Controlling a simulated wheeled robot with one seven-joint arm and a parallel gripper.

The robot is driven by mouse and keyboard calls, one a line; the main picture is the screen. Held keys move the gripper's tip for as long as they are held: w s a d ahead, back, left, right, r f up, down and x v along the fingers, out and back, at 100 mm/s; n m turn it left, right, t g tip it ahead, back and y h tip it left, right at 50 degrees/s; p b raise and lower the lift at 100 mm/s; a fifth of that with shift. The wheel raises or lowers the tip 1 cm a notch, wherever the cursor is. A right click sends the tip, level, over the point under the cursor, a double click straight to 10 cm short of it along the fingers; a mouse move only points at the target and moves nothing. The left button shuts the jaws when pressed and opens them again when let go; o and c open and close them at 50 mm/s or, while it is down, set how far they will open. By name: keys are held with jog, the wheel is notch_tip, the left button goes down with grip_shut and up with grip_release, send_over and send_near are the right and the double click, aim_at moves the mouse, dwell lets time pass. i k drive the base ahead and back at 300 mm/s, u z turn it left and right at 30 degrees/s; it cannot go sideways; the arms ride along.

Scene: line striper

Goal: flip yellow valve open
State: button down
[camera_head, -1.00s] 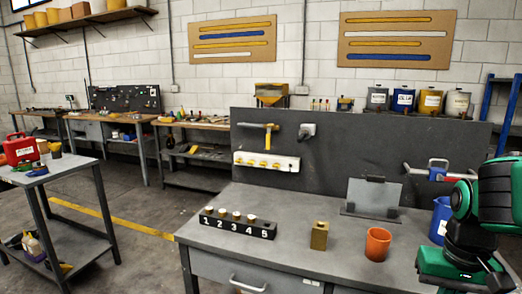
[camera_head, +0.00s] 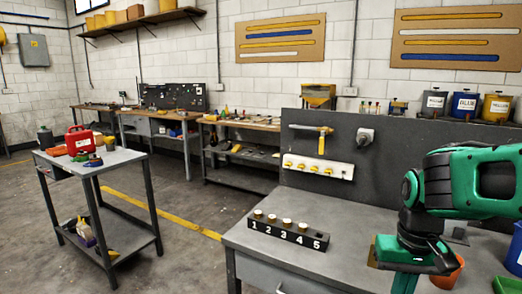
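The likely yellow valve is the yellow lever (camera_head: 323,141) on a short grey pipe (camera_head: 306,128) on the dark back panel. Its lever hangs straight down, across the line of the pipe. My gripper (camera_head: 403,276) is at the bottom right, under my green arm, over the bench and well apart from the lever, to its right and nearer to me. Its fingertips are not clearly visible, so I cannot tell whether it is open or holds anything.
A white strip with yellow knobs (camera_head: 318,167) sits below the valve. A numbered black rack (camera_head: 288,232) with pale-topped pieces stands on the grey bench (camera_head: 340,215). A brass block (camera_head: 373,252) and an orange cup (camera_head: 449,283) are partly hidden by my arm. A cart (camera_head: 112,162) stands left.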

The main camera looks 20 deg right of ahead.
aim_at(322, 139)
jog(key=u, duration=0.4)
jog(key=i, duration=0.9)
jog(key=u, duration=0.1)
